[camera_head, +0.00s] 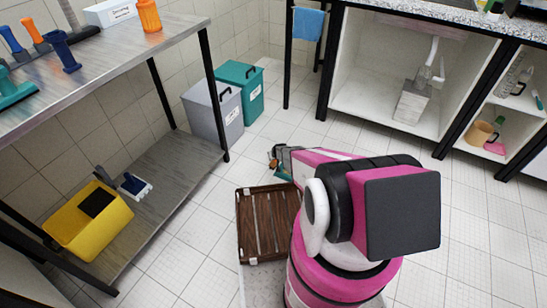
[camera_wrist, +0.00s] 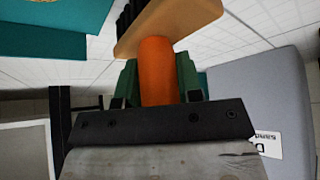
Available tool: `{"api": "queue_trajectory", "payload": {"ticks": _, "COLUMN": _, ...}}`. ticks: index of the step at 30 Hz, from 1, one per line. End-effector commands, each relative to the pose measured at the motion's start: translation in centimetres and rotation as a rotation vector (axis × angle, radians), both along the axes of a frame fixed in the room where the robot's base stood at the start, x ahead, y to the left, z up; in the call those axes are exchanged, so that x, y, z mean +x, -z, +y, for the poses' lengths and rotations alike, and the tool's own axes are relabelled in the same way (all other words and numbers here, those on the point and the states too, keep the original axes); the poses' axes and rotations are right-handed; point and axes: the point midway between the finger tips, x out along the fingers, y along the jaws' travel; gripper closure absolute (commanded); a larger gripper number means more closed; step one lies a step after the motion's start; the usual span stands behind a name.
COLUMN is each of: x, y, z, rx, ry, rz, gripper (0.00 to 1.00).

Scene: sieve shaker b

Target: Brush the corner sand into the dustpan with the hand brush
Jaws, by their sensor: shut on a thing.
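My gripper (camera_wrist: 160,82) has green fingers shut on the orange handle of the hand brush (camera_wrist: 157,62). The brush has a tan wooden head (camera_wrist: 170,22), with dark bristles partly showing at its left in the wrist view. In the head view my gripper (camera_head: 275,160) is low over the tiled floor, in front of the bins, and the brush shows only as a small, unclear shape there.
A grey bin (camera_head: 205,112) and a teal bin (camera_head: 241,82) stand by the back wall. A metal bench (camera_head: 120,55) with a lower shelf (camera_head: 170,170) is at the left; a yellow bucket (camera_head: 80,232) is on that shelf. Open cabinets (camera_head: 372,85) line the right. The floor at right is clear.

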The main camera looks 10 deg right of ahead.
Motion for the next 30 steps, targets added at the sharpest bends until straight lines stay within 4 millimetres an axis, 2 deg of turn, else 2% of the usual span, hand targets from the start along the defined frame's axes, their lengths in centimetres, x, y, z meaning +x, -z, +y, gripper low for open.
{"api": "queue_trajectory", "payload": {"ticks": 8, "x": 0.0, "y": -0.2, "z": 0.0, "rx": 0.000, "ry": 0.000, "rz": -0.001, "gripper": 0.88}}
{"api": "queue_trajectory", "payload": {"ticks": 19, "x": 0.0, "y": -2.8, "z": 0.1, "rx": 0.000, "ry": -0.001, "rz": -0.001, "gripper": 0.88}}
{"api": "queue_trajectory", "payload": {"ticks": 30, "x": 0.3, "y": -2.7, "z": 0.3, "rx": -0.001, "ry": -0.001, "rz": 0.000, "gripper": 0.88}}
